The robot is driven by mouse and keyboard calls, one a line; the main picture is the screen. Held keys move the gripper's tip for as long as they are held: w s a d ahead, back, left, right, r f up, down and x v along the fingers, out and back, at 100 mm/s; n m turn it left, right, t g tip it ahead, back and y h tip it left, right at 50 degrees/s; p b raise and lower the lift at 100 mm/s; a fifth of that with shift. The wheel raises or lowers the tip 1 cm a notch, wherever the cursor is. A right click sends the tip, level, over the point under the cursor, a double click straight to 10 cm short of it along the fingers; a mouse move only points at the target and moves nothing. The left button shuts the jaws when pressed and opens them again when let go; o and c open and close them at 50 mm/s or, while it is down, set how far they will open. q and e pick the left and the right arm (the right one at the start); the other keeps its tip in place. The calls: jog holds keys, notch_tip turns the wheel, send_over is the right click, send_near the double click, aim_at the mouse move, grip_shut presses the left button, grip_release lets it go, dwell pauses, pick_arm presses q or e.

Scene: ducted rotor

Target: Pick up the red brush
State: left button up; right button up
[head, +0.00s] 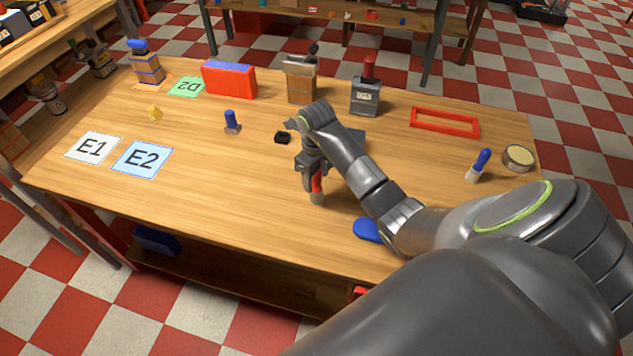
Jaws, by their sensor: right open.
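The red brush (317,186) is on the wooden table near the middle, with its red handle partly hidden by my right gripper and its pale brownish end toward the front edge. My right gripper (311,168) points down at the brush's handle with its jaws open. The jaws are right at the handle, but I cannot tell whether they touch it. My left gripper is not in view.
A blue brush (481,163) and a round tin (518,157) are at the right. A blue item (367,230) lies by my forearm. A small black part (283,137) is left of the gripper. The table's (230,190) front left is clear.

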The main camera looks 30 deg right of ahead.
grip_shut()
